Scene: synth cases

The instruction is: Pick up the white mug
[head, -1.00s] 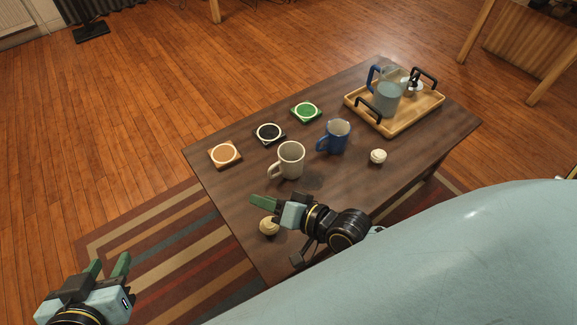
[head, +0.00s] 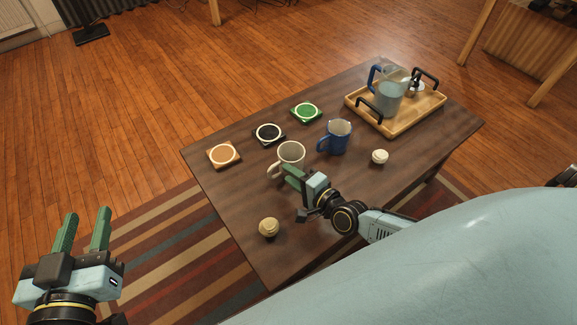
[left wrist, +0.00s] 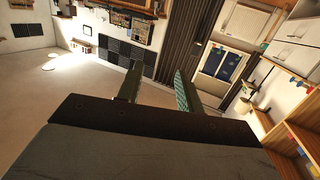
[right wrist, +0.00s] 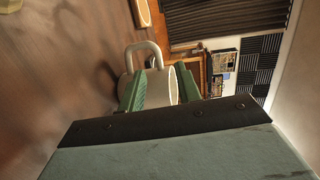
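The white mug (head: 291,153) stands upright on the dark wooden table (head: 225,190), its handle towards the lower left. My right gripper (head: 293,178) is at the mug's near side and hides its lower part. In the right wrist view the mug (right wrist: 158,82) shows between and beyond the green fingers, which are spread apart. I cannot tell whether they touch it. My left gripper (head: 82,232) is open and empty, off the table at the lower left. Its spread fingers show in the left wrist view (left wrist: 158,88).
A blue mug (head: 338,137) stands right of the white mug. Brown (head: 224,155), black (head: 269,133) and green (head: 306,112) coasters lie behind. A cream ball (head: 380,156) and a tan ball (head: 269,227) lie nearer. A wooden tray (head: 402,124) holds a jug (head: 388,97).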

